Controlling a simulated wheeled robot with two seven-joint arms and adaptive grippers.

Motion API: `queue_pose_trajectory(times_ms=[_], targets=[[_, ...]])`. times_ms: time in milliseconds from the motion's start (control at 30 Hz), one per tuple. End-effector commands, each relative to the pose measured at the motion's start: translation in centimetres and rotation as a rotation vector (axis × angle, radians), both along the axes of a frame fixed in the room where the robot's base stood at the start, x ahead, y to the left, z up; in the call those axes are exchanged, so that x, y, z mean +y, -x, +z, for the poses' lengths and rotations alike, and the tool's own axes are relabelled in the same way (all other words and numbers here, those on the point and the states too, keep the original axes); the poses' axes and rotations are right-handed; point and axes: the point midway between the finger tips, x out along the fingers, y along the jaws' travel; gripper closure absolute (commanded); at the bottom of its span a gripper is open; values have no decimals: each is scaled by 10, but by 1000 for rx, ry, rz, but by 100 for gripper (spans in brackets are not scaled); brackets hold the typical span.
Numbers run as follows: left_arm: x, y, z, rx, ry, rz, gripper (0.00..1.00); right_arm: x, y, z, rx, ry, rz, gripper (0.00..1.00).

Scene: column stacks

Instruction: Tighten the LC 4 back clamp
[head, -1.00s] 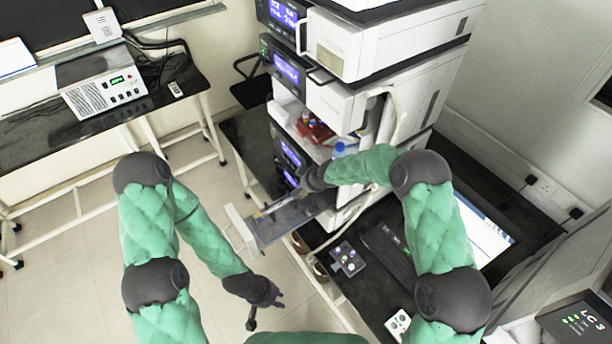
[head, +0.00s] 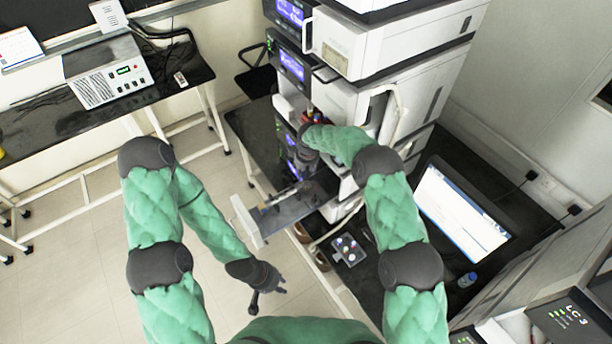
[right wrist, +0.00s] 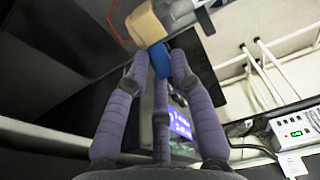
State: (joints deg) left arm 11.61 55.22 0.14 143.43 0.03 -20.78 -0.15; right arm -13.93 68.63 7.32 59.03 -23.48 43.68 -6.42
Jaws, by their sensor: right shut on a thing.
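In the head view the LC stack (head: 400,100) stands in the middle. A drawer-like tray (head: 285,217) with a white front (head: 247,220) sticks out low on its left side, and a slim metallic piece lies across it. My right gripper (head: 302,172) reaches down in front of the stack, above this tray. In the right wrist view its fingers (right wrist: 160,60) are shut on a blue piece (right wrist: 160,62), with a beige block (right wrist: 146,27) against its far end. I cannot tell which part is the LC 4 back clamp. My left gripper (head: 266,284) hangs over the floor, fingers spread, empty.
A bench at the left holds a white box with a green display (head: 110,80). A lit screen (head: 462,215) lies right of the stack, near a blue-capped bottle (head: 467,280). A unit marked LC 3 (head: 575,318) is at the lower right. The left floor is clear.

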Motion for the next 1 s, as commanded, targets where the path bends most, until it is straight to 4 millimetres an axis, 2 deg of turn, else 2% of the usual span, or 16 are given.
queue_pose_trajectory(times_ms=[33,100,400,1000], targets=[[0,0,-11,0,0,0,75,7,-6,-1,1,5,3,100],[0,0,-18,0,0,0,75,8,-7,-2,26,22,3,100],[0,0,-40,0,0,0,75,10,-9,-3,101,75,3,100],[0,0,-46,0,0,0,75,11,-7,-4,136,95,3,100]])
